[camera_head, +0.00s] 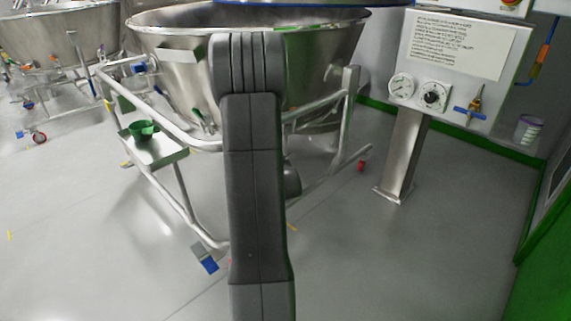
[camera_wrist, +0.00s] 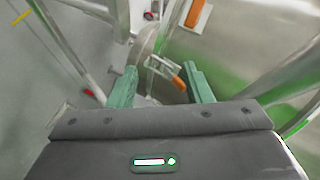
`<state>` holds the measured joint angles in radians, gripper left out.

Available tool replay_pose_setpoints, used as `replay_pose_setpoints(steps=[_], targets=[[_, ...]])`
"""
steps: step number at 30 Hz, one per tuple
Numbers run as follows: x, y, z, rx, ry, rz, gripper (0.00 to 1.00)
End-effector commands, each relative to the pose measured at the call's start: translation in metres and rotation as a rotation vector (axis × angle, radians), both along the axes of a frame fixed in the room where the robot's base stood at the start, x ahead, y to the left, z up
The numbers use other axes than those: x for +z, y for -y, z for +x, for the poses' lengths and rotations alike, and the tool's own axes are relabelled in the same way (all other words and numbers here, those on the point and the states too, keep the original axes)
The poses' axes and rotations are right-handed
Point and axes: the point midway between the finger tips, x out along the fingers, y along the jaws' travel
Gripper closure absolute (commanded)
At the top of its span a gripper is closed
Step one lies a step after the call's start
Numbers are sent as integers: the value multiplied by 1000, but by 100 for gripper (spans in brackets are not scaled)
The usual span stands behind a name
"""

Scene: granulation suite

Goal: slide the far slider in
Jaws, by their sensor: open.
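My gripper (camera_wrist: 160,68) is open in the wrist view, its two green fingers apart. A thin metal piece with an orange end (camera_wrist: 178,83) shows between the fingers, closer to the right one; I cannot tell whether they touch. A second orange piece (camera_wrist: 195,13) is farther up, on the steel body. I cannot tell which of these is the far slider. The large steel bowl (camera_head: 170,60) stands on a tubular wheeled frame (camera_head: 112,90) in the head view. My arm covers its middle there and hides my gripper.
A control panel (camera_head: 455,20) with gauge and knob stands on a steel post (camera_head: 402,160) at right. A small shelf with a green scoop (camera_head: 143,131) is on the frame's left. Another steel vessel (camera_head: 55,38) stands back left.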

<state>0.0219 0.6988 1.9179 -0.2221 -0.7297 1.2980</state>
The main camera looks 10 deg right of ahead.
Motion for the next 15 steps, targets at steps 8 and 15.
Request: replay_pose_setpoints(steps=[8,15], targets=[[3,5,-24,14,-83,-119,55],[2,6,-27,17,-97,-135,55]])
